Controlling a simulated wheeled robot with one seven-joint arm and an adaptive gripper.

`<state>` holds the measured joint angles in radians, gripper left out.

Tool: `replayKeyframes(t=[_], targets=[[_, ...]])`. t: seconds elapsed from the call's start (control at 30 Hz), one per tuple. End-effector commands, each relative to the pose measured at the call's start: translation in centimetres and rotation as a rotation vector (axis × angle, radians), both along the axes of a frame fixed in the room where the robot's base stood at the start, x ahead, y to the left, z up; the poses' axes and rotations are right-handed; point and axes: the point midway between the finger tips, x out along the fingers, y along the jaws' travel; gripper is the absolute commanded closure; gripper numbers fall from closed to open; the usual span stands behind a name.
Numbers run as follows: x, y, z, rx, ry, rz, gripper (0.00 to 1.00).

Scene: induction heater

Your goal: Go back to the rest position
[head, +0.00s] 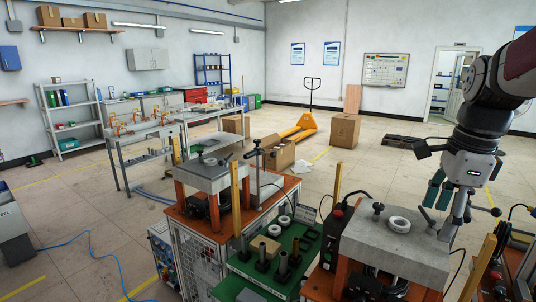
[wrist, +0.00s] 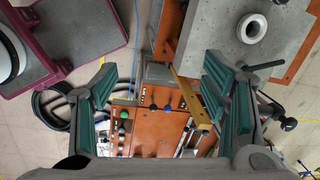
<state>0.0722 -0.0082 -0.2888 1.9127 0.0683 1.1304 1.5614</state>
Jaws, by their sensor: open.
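My gripper (head: 446,208) is at the right of the head view, hanging from my arm over the right end of the near grey heater plate (head: 375,243). Its fingers have green pads and are spread apart with nothing between them. A white ring (head: 399,224) lies on that plate, left of my gripper and apart from it. In the wrist view my gripper (wrist: 160,88) is open above an orange bench top (wrist: 160,128) with small knobs. A white ring (wrist: 251,28) on a grey plate shows at the upper right there.
A green tray (head: 240,267) holds dark cylinders and another white ring (head: 284,220). A second grey-topped machine (head: 212,175) stands behind it. Yellow posts stand around the machines. A yellow pallet jack (head: 300,128) and cardboard boxes (head: 345,129) are farther back. Floor at left is mostly open.

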Motion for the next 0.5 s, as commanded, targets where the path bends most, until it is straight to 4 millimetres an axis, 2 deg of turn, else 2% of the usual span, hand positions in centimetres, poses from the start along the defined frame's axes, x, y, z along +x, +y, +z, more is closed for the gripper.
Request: replayKeyframes(t=[0.23,0.5], targets=[[-5.0,5.3,1.9,-0.1,-0.134,0.59,0.32],[-11.7,10.5,1.7,-0.348,-0.253,1.334,0.32]])
